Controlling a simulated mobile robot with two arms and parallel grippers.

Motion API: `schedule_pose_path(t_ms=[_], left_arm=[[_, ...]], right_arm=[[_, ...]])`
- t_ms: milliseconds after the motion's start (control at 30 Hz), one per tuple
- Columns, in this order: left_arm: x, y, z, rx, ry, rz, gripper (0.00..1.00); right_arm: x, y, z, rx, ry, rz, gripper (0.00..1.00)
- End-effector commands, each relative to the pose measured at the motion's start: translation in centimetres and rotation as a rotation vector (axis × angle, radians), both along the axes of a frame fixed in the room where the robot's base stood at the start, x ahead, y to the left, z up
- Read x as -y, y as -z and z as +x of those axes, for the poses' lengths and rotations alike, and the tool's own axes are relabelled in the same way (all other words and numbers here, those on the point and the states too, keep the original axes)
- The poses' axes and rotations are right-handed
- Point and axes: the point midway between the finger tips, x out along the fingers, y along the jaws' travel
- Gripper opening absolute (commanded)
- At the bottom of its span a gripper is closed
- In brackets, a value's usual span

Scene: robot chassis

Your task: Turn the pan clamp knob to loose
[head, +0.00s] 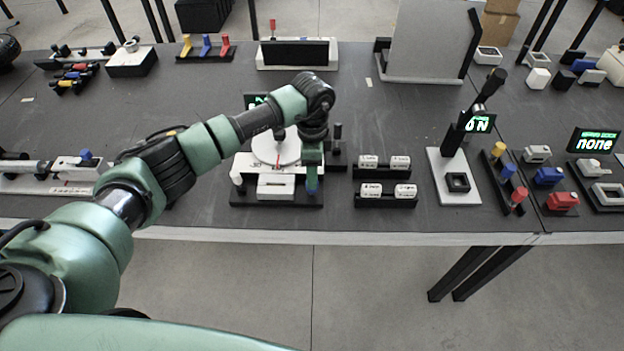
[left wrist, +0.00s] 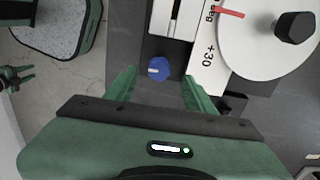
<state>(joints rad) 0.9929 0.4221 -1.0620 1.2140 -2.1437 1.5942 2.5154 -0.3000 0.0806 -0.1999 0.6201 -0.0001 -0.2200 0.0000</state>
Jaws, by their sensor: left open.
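The pan clamp knob, a blue round knob (left wrist: 158,68) with a pale line across its top, lies between the fingertips in the left wrist view. In the head view its blue side (head: 312,190) shows just below my left gripper (head: 312,170). My left gripper (left wrist: 160,78) is open, pointing down over the knob, one finger on each side, with visible gaps. The knob sits at the corner of a fixture with a white round plate (left wrist: 245,52), a black knob, a red pointer and a "+30" scale strip (left wrist: 208,62). My left arm partly hides this fixture in the head view.
White-topped blocks (head: 385,192) stand right of the fixture, then a post with a green display (head: 478,123). A white peg (head: 237,179) stands at its left. The table's front edge is close. A green forked shape (left wrist: 16,75), possibly my right gripper, is small at the left wrist view's edge.

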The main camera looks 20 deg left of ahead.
Motion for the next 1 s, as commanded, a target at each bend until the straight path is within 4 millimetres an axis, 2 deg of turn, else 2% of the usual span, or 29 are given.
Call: schedule_pose_path(t_ms=[100, 300, 800, 867, 933, 1000], left_arm=[[0.0, -1.7, 0.1, 0.004, 0.0, 0.0, 0.54], [-0.1, -3.2, 0.0, 0.001, -0.001, 0.0, 0.54], [0.1, -3.1, -0.1, 0.001, 0.004, -0.005, 0.54], [0.9, -2.9, -0.2, 0.002, 0.023, -0.031, 0.54], [3.0, -2.3, -0.7, 0.009, 0.073, -0.102, 0.54], [6.5, -1.8, -1.5, 0.029, 0.153, -0.225, 0.54]], right_arm=[[0.0, 0.6, 0.0, 0.0, 0.0, 0.0, 0.36], [0.0, 0.8, 0.0, 0.0, 0.0, 0.0, 0.36], [0.0, 0.7, 0.0, 0.0, 0.0, 0.0, 0.36], [0.0, 0.7, 0.0, 0.0, 0.0, 0.0, 0.36], [0.0, 0.7, 0.0, 0.0, 0.0, 0.0, 0.36], [0.0, 0.7, 0.0, 0.0, 0.0, 0.0, 0.36]])
